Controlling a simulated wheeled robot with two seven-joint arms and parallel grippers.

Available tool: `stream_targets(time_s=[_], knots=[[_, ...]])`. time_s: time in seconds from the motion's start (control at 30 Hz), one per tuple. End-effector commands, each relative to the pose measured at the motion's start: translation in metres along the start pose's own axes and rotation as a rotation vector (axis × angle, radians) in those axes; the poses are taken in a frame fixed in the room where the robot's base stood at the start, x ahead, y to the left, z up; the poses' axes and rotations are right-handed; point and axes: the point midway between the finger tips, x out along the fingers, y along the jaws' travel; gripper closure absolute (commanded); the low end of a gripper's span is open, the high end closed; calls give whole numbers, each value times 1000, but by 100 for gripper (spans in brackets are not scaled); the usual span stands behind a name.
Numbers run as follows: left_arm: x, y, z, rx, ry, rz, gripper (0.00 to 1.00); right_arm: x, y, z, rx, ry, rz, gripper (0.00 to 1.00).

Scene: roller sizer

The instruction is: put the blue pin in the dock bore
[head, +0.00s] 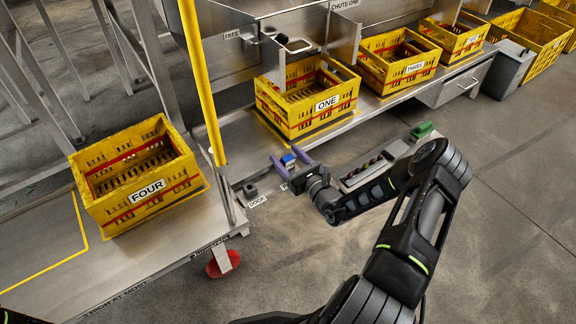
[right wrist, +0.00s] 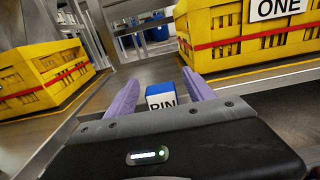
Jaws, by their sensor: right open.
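The blue pin (head: 289,159) stands on the low metal ledge in front of bin ONE. In the right wrist view the pin (right wrist: 160,91) shows a blue top and a white side marked PIN. My right gripper (head: 289,160) is open, its two purple fingers on either side of the pin. In the right wrist view a gap shows on each side; the pin's lower part is hidden behind the gripper body. The dock (head: 250,191) is a small dark block to the left of the pin, beside a DOCK label. I cannot see into its bore. My left gripper is not in view.
Yellow bin ONE (head: 322,111) stands behind the pin, and yellow bin FOUR (head: 110,194) stands on the left bench. A yellow post (head: 201,80) rises left of the dock. A grey tray (head: 366,173) and a green block (head: 421,130) lie to the right.

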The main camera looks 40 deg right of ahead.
Motion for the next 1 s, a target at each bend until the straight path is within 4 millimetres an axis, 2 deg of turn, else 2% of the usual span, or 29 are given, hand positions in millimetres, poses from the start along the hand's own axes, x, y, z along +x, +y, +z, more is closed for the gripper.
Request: stream_targets(time_s=[0.03,0.2,0.8,1.0], knots=[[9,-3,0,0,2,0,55,8,1,-4,-2,-2,2,38],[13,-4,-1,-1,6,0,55,24,1,-1,-1,-1,1,38],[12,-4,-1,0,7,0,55,25,0,0,0,0,0,38],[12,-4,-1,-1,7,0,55,24,0,-1,0,0,0,55]])
